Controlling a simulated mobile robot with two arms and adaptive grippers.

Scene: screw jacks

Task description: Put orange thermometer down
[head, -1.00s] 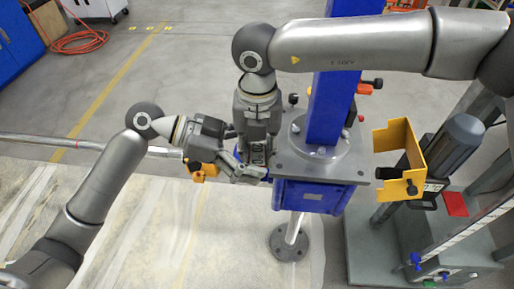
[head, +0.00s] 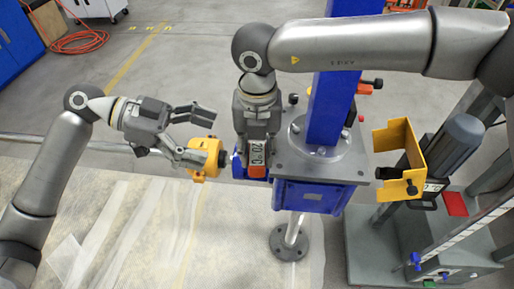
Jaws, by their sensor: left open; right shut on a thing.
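The orange thermometer (head: 257,171), with a small display above its orange end, is at the lower tip of my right gripper (head: 257,150). That gripper points down and is shut on it, just left of the blue jack's grey top plate. My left gripper (head: 207,132) is to the left of it, with its fingers spread and nothing between them. Its lower finger lies close to a yellow clamp-like part (head: 206,160); I cannot tell whether they touch.
The blue column (head: 331,105) rises from the grey plate (head: 340,165) right of my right gripper. A yellow bracket (head: 402,150) and a grey motor (head: 455,150) stand further right. A metal pipe (head: 60,142) runs left. Pale sheeting (head: 130,220) covers the floor in front.

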